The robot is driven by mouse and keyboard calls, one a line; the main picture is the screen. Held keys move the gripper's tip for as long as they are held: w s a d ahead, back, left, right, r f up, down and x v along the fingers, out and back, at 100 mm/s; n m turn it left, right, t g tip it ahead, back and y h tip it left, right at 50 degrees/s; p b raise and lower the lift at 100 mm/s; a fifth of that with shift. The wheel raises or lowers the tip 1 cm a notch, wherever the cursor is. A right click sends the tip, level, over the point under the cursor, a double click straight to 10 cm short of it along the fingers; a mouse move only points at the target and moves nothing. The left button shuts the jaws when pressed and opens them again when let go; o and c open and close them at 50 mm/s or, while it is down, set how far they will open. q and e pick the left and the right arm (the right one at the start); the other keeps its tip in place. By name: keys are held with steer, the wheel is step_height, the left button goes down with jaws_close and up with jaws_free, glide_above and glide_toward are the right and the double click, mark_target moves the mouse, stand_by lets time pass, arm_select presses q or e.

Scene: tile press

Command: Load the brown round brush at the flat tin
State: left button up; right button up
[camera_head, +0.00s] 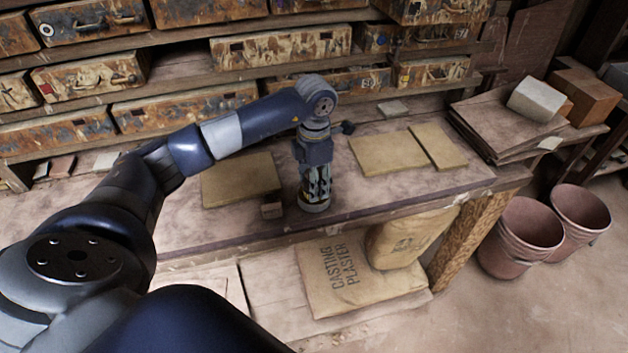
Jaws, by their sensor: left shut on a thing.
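My left gripper (315,192) points straight down over the workbench. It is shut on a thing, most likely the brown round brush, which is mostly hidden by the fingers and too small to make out. A low, round grey rim right under the fingertips looks like the flat tin (314,207). It stands near the bench's front edge, and the gripper covers most of it. I cannot tell whether the brush touches the tin. My right gripper is not in view.
A small brown block (271,210) stands just left of the tin, before a tan board (240,180). More boards (389,153) lie to the right. A small dark thing (347,127) lies behind the gripper. Shelves of worn drawers (185,106) rise behind the bench (200,232).

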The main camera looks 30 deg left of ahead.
arm_select(q)
steer(key=shift+f, duration=0.1)
stand_by(0.3)
steer(key=shift+r+p, duration=2.15)
steer(key=shift+r, duration=1.45)
